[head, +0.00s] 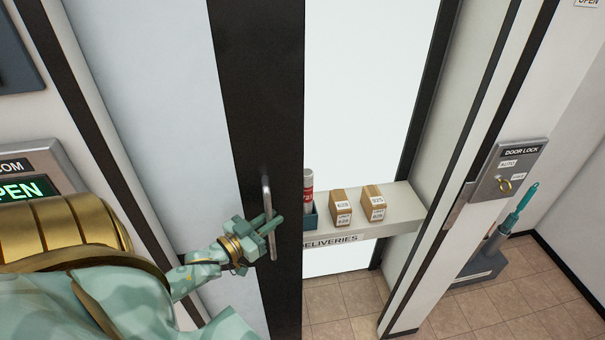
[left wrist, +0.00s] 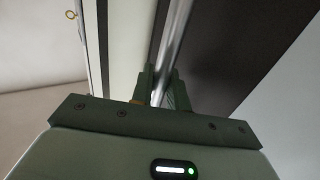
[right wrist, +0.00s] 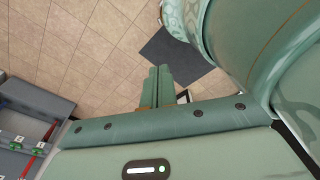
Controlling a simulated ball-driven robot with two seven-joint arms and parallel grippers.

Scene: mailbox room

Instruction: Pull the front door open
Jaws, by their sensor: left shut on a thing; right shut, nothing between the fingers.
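The front door has a dark stile (head: 262,90) and a pale glass panel (head: 165,110). It stands partly open, with a gap between its edge and the frame on the right. A vertical silver bar handle (head: 267,195) is on the stile. My left gripper (head: 270,225) is shut on the handle near its lower half. In the left wrist view its fingers (left wrist: 163,88) close around the bar (left wrist: 178,40). My right gripper (right wrist: 159,78) is shut and empty above the tiled floor. It is not seen in the head view.
Through the gap shows a deliveries shelf (head: 408,205) with two small boxes (head: 341,207) and a red-and-white cylinder (head: 308,187). A door lock panel (head: 508,170) is on the right wall. A grey bin-like stand (head: 480,268) is on the floor at right.

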